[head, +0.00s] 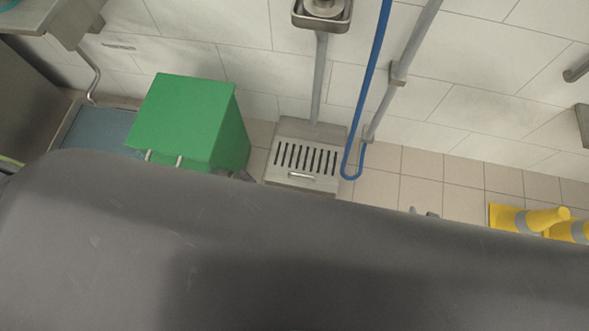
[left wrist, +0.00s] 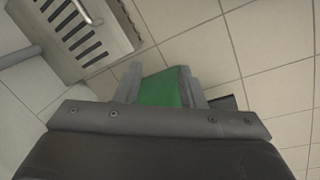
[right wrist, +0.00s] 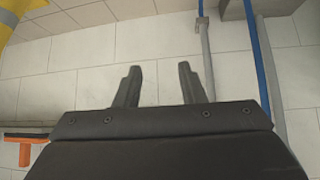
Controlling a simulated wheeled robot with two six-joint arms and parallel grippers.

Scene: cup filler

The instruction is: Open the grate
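The grate (head: 303,160) is a pale metal panel with dark slots, at the foot of the wall, right of the green bin. It appears to lie closed in its frame. Its bar handle (head: 300,176) is on the near edge. The grate (left wrist: 70,35) and handle (left wrist: 86,12) also show at upper left in the left wrist view. My left gripper (left wrist: 163,75) is open and apart from the grate; the green bin shows between its fingers. My right gripper (head: 425,213) barely shows, right of the grate; its fingers (right wrist: 157,75) are open and empty, facing the wall.
The green bin (head: 190,115) stands close left of the grate. A blue hose (head: 368,85) and grey pipe (head: 398,72) hang just right of it. Yellow cones (head: 525,218) lie at right. Tiled floor between hose and cones is clear. My own dark body hides the foreground.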

